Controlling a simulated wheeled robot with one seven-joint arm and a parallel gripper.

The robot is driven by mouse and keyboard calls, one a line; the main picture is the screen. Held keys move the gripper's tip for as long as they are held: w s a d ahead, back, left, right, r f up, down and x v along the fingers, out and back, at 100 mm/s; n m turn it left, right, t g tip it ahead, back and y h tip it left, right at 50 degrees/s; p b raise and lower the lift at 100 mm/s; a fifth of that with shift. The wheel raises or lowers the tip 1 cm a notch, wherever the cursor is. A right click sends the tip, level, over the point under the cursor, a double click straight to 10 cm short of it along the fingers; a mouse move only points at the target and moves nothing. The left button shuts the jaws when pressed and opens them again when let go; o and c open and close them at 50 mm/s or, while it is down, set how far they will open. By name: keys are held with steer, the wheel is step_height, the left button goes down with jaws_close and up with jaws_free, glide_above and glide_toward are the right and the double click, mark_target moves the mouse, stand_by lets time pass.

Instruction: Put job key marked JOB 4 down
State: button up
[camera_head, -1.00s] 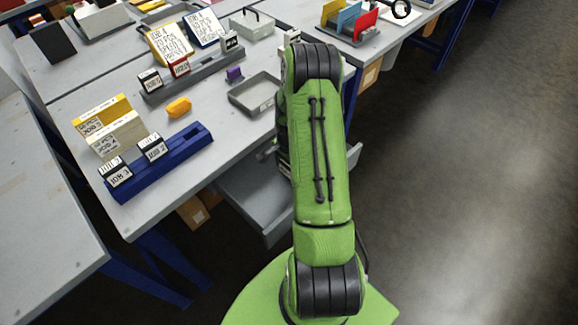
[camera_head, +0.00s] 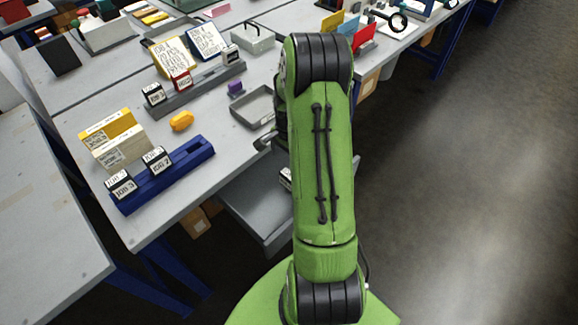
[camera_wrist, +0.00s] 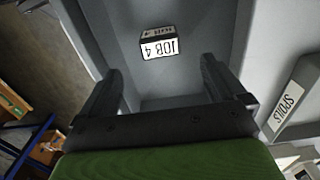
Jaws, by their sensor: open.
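The job key marked JOB 4 (camera_wrist: 160,45) is a small black-and-white block. It lies on the floor of the open grey drawer (camera_wrist: 215,22), its label upside down in the wrist view. In the head view, the edge of a white block, likely this key (camera_head: 285,178), shows beside my arm in the drawer (camera_head: 255,205). My gripper (camera_wrist: 160,74) is open and empty, its fingers apart from the key, which appears beyond the fingertips. In the head view my arm hides most of the gripper.
A blue rack (camera_head: 170,180) holds keys JOB 3 and JOB 2. A grey rack (camera_head: 190,92) holds several stamps or keys. A shallow grey tray (camera_head: 243,112) stands near the table edge above the drawer. A SPOILS label (camera_wrist: 289,103) is right in the wrist view.

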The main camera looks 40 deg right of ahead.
steer(key=shift+r, duration=0.55)
steer(key=s+a+r+n+t+h, duration=0.1)
steer(key=s+a+r+n+t, duration=0.1)
steer(key=a+r+n, duration=0.95)
steer(key=s+a+r+n+t+y, duration=0.1)
steer(key=s+a+r+n+t, duration=0.2)
steer(key=s+a+r+n, duration=0.3)
steer(key=s+a+r, duration=0.5)
steer(key=s+r, duration=0.1)
steer(key=s, duration=0.1)
steer(key=shift+s+a+t, duration=0.3)
steer(key=shift+s+a, duration=0.05)
steer(key=shift+a, duration=0.05)
